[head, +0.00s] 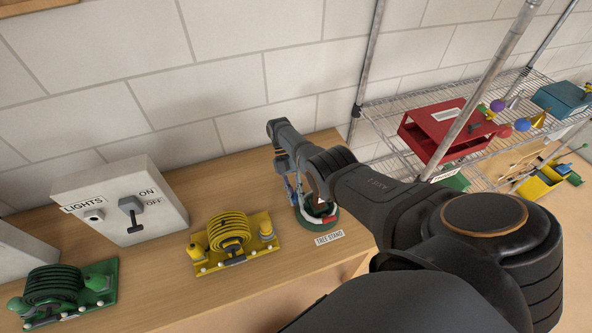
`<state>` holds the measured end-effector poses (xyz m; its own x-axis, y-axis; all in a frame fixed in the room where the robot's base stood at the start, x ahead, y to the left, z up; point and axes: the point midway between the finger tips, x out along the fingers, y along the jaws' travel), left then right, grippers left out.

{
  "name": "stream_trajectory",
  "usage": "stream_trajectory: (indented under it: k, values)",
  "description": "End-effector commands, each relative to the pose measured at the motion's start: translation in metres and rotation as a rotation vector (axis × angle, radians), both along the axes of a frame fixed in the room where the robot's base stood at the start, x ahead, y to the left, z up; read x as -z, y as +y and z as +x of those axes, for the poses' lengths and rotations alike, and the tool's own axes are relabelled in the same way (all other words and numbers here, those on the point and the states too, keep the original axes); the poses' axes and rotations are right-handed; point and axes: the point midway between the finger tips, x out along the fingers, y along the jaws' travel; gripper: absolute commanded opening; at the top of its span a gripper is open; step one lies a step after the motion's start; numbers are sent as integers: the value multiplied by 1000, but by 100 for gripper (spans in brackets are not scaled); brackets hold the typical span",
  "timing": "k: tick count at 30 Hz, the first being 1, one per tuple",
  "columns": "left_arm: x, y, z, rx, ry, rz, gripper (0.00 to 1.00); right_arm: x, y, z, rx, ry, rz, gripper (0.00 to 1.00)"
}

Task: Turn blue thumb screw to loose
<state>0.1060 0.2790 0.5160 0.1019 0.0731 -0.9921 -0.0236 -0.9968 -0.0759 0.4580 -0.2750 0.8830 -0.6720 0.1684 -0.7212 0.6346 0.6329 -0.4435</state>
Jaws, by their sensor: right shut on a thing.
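The tree stand (332,220) stands on the wooden bench, with a green round base and a white and red ring, behind a label reading TREE STAND (328,239). My right arm reaches in from the right, over the stand. My right gripper (297,190) points down at the stand's left side and is shut on the blue thumb screw, of which only small blue bits show between the dark links. The rest of the screw and the fingertips are mostly hidden by my arm. My left gripper is out of view.
Left of the stand are a yellow hose reel (229,238), a green hose reel (55,290) and a LIGHTS switch box (120,205) with a lever. A wire shelf (395,115) with a red box (440,130) stands at right. A block wall closes off the back.

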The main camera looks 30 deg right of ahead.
Motion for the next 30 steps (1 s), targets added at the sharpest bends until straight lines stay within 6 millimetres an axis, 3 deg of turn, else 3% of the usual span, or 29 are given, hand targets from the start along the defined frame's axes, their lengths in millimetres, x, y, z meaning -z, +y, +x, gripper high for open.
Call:
stream_trajectory:
  k: [18,19,24,30]
  values:
    - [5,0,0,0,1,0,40,-2,0,2,-33,9,17,0]
    - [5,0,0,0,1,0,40,-2,0,2,-33,9,17,17]
    - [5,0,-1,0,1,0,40,-1,0,1,-33,12,17,39]
    - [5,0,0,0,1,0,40,-1,0,1,-32,14,17,39]
